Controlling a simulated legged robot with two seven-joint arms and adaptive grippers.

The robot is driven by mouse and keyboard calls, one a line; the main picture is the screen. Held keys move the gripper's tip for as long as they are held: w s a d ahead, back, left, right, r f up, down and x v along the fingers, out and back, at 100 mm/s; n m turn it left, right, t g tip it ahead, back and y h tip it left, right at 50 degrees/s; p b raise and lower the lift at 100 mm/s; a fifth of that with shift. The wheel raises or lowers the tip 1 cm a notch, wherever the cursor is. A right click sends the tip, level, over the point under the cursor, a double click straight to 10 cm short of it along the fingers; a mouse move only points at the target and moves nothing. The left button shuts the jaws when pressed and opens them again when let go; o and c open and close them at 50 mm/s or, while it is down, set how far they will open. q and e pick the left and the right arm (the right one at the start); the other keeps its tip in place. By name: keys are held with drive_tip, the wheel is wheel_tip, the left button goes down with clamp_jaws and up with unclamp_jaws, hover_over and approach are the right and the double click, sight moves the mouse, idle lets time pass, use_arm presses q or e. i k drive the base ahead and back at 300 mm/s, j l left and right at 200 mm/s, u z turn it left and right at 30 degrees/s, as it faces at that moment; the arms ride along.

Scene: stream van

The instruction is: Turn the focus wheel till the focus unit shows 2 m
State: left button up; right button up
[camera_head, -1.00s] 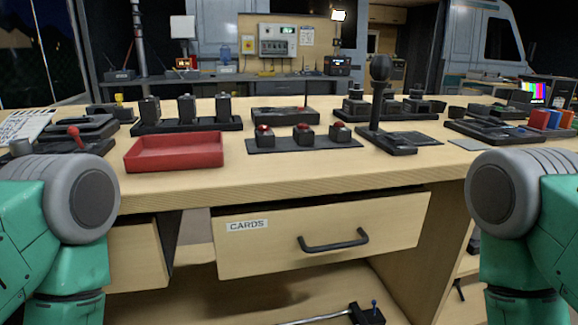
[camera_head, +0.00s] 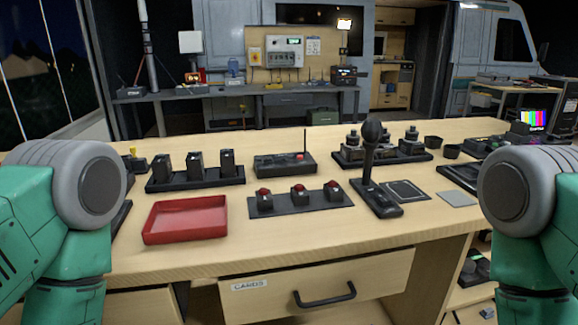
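I cannot pick out the focus wheel or the focus unit for certain, and no 2 m reading is legible. A black tray with several round, stacked dark pieces (camera_head: 384,148) stands behind and to the right. Neither gripper shows; only rounded grey joints and green links of my two arms appear at the left and right edges. My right arm hides part of the bench's right side.
The wooden bench (camera_head: 255,265) holds a red tray (camera_head: 186,232), a panel with three red-topped buttons (camera_head: 300,197), a rack of three black blocks (camera_head: 196,172) and a tall black microphone-like stand (camera_head: 371,180). A drawer marked CARDS (camera_head: 312,295) is in the bench front. Bare wood lies along the front edge.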

sight(468, 266)
drive_tip(key=z, duration=1.2)
